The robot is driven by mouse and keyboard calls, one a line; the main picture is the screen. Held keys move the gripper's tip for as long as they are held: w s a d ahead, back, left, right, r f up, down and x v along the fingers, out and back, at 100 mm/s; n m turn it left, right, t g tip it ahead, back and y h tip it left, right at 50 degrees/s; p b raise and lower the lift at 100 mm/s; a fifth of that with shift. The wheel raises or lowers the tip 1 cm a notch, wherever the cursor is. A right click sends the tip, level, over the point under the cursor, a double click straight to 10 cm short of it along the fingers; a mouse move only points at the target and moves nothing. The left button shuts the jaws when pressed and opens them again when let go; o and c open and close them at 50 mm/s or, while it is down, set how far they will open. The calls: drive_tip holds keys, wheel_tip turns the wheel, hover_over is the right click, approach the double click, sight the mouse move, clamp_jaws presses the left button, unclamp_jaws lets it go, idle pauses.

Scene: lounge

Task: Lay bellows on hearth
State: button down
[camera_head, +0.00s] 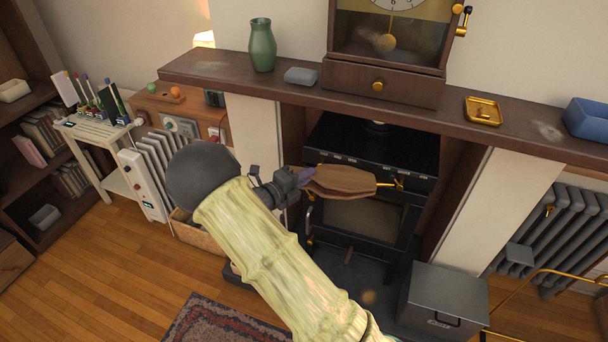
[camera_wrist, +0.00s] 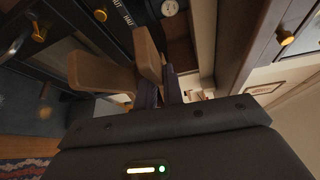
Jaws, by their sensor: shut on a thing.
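The brown bellows (camera_head: 345,181) with a brass nozzle are held up in front of the black stove (camera_head: 385,150), nozzle pointing right. My gripper (camera_head: 303,178) is shut on their left end. In the wrist view the brown boards of the bellows (camera_wrist: 103,75) stick out beyond my gripper (camera_wrist: 160,90), whose fingers partly hide them. The dark hearth slab (camera_head: 345,268) lies on the floor below, under the stove; my arm covers part of it. The bellows are well above the hearth and apart from it.
A grey metal box (camera_head: 442,296) stands on the right of the hearth. The mantel shelf (camera_head: 230,80) overhangs above, with a green vase (camera_head: 262,45) and a clock (camera_head: 388,50). A radiator (camera_head: 160,160) stands left, a patterned rug (camera_head: 215,325) in front.

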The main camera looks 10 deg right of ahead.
drive_tip(key=n+t+y, duration=0.1)
drive_tip(key=s+f+n+t, duration=0.1)
drive_tip(key=t+y, duration=0.1)
drive_tip(key=shift+s+d+f+n+y, duration=0.25)
drive_tip(key=shift+s+f+n+y, duration=0.05)
drive_tip(key=shift+f+n, duration=0.1)
drive_tip(key=s+a+f+n+t+y, duration=0.1)
drive_tip(key=s+f+n+t+y, duration=0.2)
drive_tip(key=f+n+t+y, duration=0.1)
wheel_tip(320, 180, down, 2)
drive_tip(key=n+y, duration=0.1)
drive_tip(key=y, duration=0.2)
drive_tip(key=shift+n+t, duration=0.3)
drive_tip(key=shift+a, duration=0.15)
